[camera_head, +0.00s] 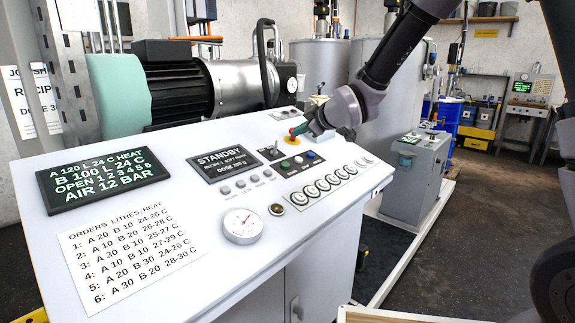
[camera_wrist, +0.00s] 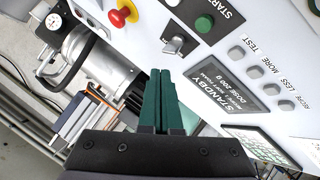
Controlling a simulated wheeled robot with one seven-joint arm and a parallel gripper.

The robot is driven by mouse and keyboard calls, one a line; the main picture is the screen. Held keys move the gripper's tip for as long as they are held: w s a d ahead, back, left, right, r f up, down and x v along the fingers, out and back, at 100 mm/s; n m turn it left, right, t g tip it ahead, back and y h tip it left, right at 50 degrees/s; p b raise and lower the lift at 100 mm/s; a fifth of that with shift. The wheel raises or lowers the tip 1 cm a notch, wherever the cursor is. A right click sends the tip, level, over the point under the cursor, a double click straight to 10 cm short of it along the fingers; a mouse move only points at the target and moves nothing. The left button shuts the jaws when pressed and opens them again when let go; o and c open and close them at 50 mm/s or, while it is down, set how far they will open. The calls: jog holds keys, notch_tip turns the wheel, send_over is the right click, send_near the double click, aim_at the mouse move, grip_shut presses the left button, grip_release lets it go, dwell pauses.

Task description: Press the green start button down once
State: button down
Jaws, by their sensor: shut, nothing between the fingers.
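The green start button (camera_head: 285,165) is a small round button on the sloping white console (camera_head: 330,178), in a dark strip with other buttons. In the wrist view the green button (camera_wrist: 204,24) sits at the top, beside the START lettering. My gripper (camera_head: 297,130) has its green fingers shut and empty, near the red stop button and up-console from the green button. In the wrist view my gripper (camera_wrist: 161,72) points toward the key switch (camera_wrist: 178,43), with the green button farther up and right. The fingers do not cover the button. The exact gap to the panel is unclear.
A red mushroom button (camera_wrist: 123,15) on a yellow base stands near the fingers. A STANDBY display (camera_head: 229,163), a row of round knobs (camera_head: 322,185) and a gauge (camera_head: 243,225) are on the console. A motor pump (camera_head: 215,85) stands behind it.

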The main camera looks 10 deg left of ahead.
send_near(285, 162)
jog(key=shift+w+a+f, duration=0.3)
jog(key=shift+w+a, duration=0.65)
jog(key=shift+w+a+f, duration=0.25)
jog(key=shift+w+a, duration=0.7)
jog(key=shift+f, duration=0.15)
dwell(0.6)
jog(key=shift+w+a+f, duration=0.1)
jog(key=shift+f, duration=0.15)
jog(key=shift+a+f, duration=0.15)
jog(key=shift+f, duration=0.3)
dwell(0.6)
dwell(0.4)
jog(key=shift+d+r, duration=0.3)
jog(key=shift+r, duration=0.55)
jog(key=r, duration=0.1)
jog(key=d+r, duration=0.1)
jog(key=r, duration=0.1)
jog(key=s+r, duration=0.1)
jog(key=shift+d+r, duration=0.2)
jog(key=shift+r, duration=0.2)
